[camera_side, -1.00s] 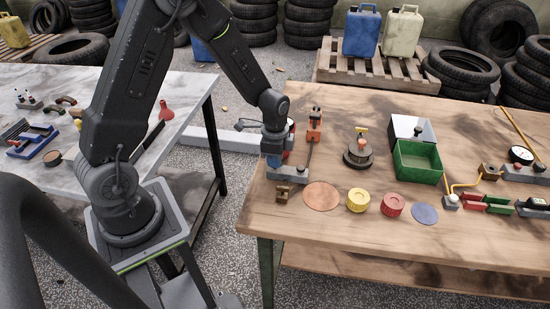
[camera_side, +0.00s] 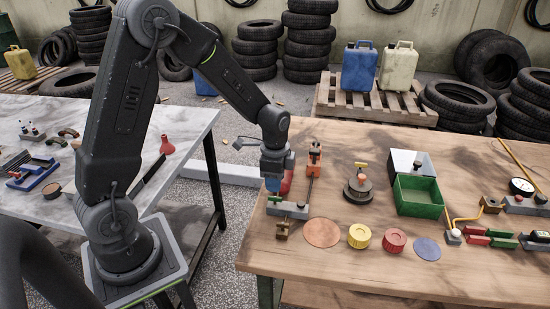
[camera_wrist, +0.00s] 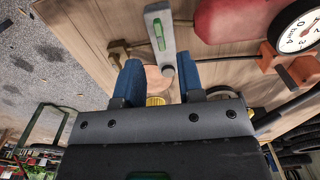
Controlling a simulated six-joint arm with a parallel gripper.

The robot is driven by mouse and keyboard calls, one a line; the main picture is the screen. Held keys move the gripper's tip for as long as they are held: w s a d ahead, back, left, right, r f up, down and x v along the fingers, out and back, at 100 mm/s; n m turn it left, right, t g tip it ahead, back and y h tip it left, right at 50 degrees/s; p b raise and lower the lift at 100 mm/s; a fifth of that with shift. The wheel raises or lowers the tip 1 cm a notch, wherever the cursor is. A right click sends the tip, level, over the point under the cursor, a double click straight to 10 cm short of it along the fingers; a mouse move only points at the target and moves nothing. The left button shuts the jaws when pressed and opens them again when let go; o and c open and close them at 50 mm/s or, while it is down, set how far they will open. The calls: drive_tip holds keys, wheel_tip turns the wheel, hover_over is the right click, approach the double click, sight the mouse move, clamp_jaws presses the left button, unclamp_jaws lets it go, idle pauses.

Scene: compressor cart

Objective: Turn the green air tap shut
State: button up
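The green air tap's handle (camera_wrist: 159,34) shows in the wrist view as a short green bar on a grey block (camera_wrist: 155,20). The bar lies roughly along the block's length. The block also shows in the side view (camera_side: 290,211), at the table's left end. My gripper (camera_side: 272,188) is above the left part of this block, pointing down, and hides part of what is behind it. In the wrist view its two blue fingers (camera_wrist: 160,76) stand apart with nothing between them. The green handle is beyond the fingertips, apart from them.
A red tank (camera_wrist: 235,18) and a gauge (camera_wrist: 298,32) are close to the tap. An orange stand (camera_side: 314,158) is behind it. A copper disc (camera_side: 322,232), a yellow cap (camera_side: 359,236) and a red cap (camera_side: 395,240) lie to the right. The table's left edge is close.

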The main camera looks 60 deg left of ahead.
sight(275, 197)
wheel_tip(275, 197, up, 8)
drive_tip(key=shift+r, duration=0.2)
drive_tip(key=s+d+r+n+t, duration=0.2)
drive_tip(key=s+d+r+n, duration=0.2)
drive_tip(key=s, duration=0.4)
drive_tip(key=s+d+r+n+t, duration=0.3)
drive_tip(key=s+r+n, duration=0.2)
drive_tip(key=s+r, duration=0.2)
drive_tip(key=shift+s+d+r+t, duration=0.3)
drive_tip(key=shift+s+d, duration=0.1)
drive_tip(key=shift+s, duration=0.65)
